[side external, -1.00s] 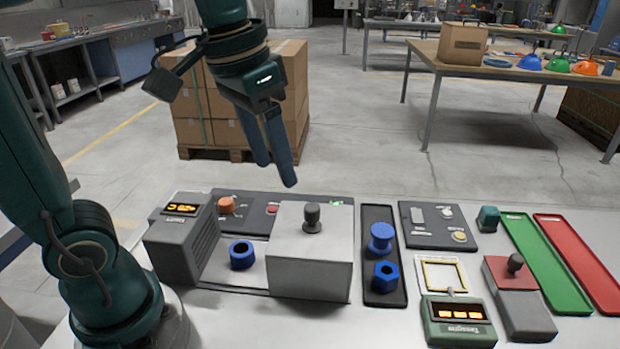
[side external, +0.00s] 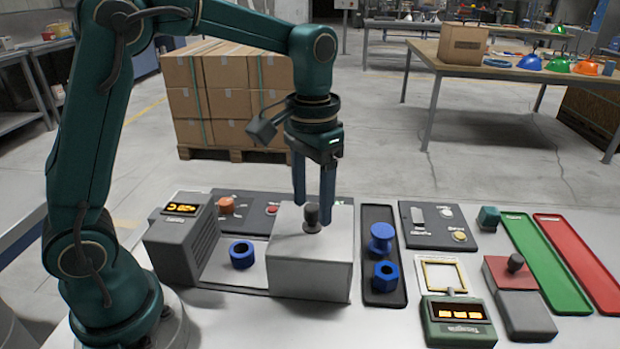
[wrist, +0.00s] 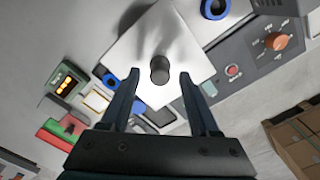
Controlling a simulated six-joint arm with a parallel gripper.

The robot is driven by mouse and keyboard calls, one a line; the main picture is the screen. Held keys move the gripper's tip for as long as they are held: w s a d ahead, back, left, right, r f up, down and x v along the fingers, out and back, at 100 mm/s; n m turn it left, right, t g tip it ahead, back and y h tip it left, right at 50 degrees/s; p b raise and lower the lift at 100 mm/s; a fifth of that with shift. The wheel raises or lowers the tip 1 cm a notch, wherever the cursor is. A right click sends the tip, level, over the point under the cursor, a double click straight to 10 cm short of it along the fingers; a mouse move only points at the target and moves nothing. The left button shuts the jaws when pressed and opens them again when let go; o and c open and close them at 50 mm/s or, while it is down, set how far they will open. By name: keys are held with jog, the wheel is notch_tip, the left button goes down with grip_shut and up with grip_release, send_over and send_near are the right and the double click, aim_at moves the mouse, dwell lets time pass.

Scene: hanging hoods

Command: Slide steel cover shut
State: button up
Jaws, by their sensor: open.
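The steel cover (side external: 309,272) is a light grey box with a dark knob (side external: 311,217) on top. It stands on a flat plate (side external: 215,262), to the right of a dark grey housing (side external: 182,245), with a gap between them. A blue ring (side external: 242,254) lies on the plate in that gap. My gripper (side external: 312,222) is open, pointing down over the cover, with its fingers on either side of the knob. In the wrist view the knob (wrist: 159,68) shows between the two spread fingertips (wrist: 158,75), apparently touching neither.
A dark tray (side external: 384,217) with blue parts stands close to the cover's right. Behind the cover is a control panel (side external: 256,207) with an orange dial (side external: 226,205). Further right are a green display box (side external: 459,322), a red-topped grey block (side external: 513,290), and green and red trays.

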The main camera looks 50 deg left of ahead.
jog(key=shift+f, duration=0.3)
grip_shut()
jog(key=shift+r, duration=0.1)
dwell(1.2)
